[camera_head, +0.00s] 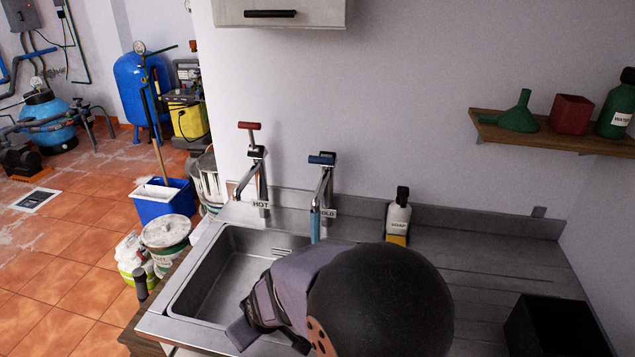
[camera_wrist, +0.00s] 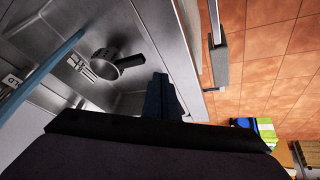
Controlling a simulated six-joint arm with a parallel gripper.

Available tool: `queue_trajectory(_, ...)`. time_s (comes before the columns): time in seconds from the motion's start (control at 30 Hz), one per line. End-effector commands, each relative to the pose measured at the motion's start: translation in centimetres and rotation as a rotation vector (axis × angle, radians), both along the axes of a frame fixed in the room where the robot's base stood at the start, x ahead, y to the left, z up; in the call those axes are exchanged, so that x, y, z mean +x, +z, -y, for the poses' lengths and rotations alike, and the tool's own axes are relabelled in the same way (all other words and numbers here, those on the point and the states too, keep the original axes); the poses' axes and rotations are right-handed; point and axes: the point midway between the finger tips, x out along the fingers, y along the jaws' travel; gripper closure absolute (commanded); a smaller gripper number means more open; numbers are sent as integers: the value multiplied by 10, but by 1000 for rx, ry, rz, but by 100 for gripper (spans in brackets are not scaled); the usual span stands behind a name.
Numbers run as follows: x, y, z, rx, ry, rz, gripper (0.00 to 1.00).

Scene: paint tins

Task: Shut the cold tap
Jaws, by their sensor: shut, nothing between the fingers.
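The cold tap (camera_head: 322,185) stands at the back of the sink, right of the hot tap, with a blue bar handle (camera_head: 322,159) on top. A blue stream of water (camera_head: 315,226) runs from its spout. The stream also shows as a blue band in the wrist view (camera_wrist: 45,68). The hot tap (camera_head: 262,180) has a red handle, and no stream shows under it. My gripper (camera_head: 241,334) is over the front of the sink basin, well apart from both taps. Its fingers are together and empty in the wrist view (camera_wrist: 162,98). My arm hides part of the basin.
A soap bottle (camera_head: 398,216) stands right of the cold tap. A black box (camera_head: 555,328) sits on the drainer at the right. A shelf (camera_head: 570,142) holds a green funnel, a red pot and a green bottle. The drainer between soap and box is clear.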

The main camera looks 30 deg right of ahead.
Motion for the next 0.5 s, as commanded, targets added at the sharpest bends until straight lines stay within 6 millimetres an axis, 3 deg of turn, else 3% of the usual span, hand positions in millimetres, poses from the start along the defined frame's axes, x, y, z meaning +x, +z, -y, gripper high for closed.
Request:
queue_trajectory(0.03, 21, -7, 6, -36, 23, 76, 100)
queue_trajectory(0.1, 50, -3, 17, -106, 56, 191, 100)
queue_trajectory(0.23, 95, 10, 44, -276, 93, 389, 100)
queue_trajectory(0.4, 131, 36, 88, -574, 99, 590, 100)
queue_trajectory(0.5, 140, 54, 115, -783, 81, 671, 100)
